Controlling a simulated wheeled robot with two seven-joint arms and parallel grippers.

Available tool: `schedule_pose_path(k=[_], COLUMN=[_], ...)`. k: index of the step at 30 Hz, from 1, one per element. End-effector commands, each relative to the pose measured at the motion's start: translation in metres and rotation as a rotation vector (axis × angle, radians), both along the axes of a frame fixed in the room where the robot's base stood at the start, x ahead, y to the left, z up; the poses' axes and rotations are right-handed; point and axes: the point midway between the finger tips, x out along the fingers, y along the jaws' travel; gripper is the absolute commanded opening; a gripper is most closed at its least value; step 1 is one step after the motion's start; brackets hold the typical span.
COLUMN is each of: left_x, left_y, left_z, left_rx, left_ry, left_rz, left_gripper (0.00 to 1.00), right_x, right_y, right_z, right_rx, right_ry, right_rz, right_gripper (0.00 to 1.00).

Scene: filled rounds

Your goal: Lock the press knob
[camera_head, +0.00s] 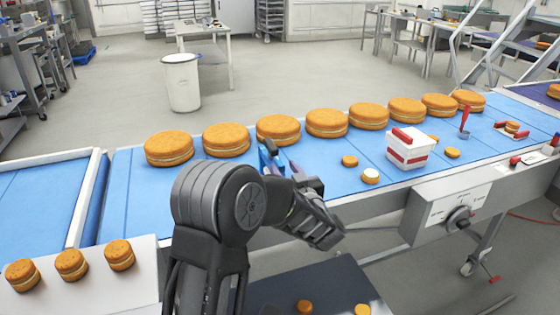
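The likely press knob is a round black knob (459,218) on the front of a grey control box (432,205) below the conveyor's front edge at right. Printed marks on the panel are too small to read. My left gripper (272,158) is over the conveyor's front edge, left of the control box and well apart from the knob. My own arm partly hides it, and its finger gap is unclear. My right gripper is not in view.
Large filled rounds (327,123) line the blue conveyor (325,180). A white and red box (410,148), small rounds (370,176) and a red-handled tool (464,121) are on its right part. Three rounds (71,264) sit on a white surface at lower left.

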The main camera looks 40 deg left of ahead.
Motion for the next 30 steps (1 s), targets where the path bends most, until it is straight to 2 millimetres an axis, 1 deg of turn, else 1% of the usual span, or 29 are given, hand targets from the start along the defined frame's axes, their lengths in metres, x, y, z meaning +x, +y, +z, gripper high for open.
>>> schedule_pose_path(k=[1,3,7,11,18,30], left_x=[0.004,0.011,0.019,0.022,0.023,0.023], left_y=[0.008,0.016,0.028,0.033,0.033,0.033], left_z=[0.002,0.001,0.001,0.000,0.000,0.000], left_rx=[0.001,0.000,-0.001,0.000,0.000,-0.001], left_ry=[0.001,0.001,0.001,0.000,0.000,0.000], left_rz=[0.004,0.002,0.001,0.001,0.000,0.000], left_gripper=[0.40,0.40,0.40,0.40,0.39,0.06], right_x=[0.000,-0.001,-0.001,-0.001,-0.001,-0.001], right_y=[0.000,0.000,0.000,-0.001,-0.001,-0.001], right_z=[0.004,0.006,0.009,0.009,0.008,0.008], right_rx=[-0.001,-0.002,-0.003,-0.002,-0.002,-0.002], right_ry=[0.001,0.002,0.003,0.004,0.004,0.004], right_rz=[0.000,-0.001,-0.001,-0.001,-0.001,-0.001], right_gripper=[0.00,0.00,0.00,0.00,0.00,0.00])
